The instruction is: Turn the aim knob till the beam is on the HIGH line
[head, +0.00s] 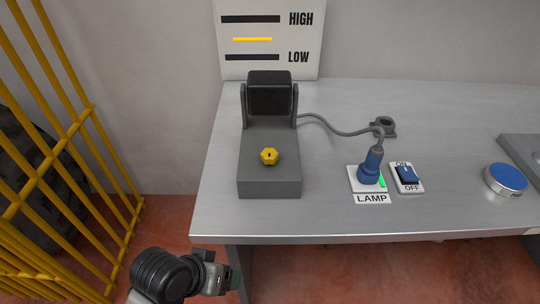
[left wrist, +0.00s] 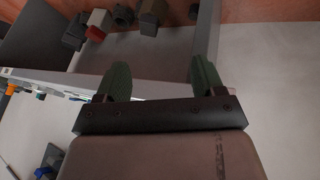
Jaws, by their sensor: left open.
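The yellow aim knob (head: 269,157) sits on top of the grey lamp base (head: 268,183), with a dark mark at its middle. The black lamp head (head: 269,93) stands between two uprights behind it. On the white board (head: 228,67), the yellow beam bar (head: 252,39) lies between the upper HIGH line (head: 250,19) and the lower LOW line (head: 252,57). My left gripper (head: 235,277) is low in front of the bench, below and left of the knob, touching nothing. In the left wrist view its green fingers (left wrist: 160,80) are apart and empty. My right gripper is out of view.
A blue plug (head: 372,168) stands in the LAMP socket beside a green light. An ON/OFF rocker switch (head: 407,176) and a blue button (head: 507,178) are farther right. A grey cable (head: 335,130) runs behind. A yellow cage (head: 60,130) stands left of the bench (head: 320,220).

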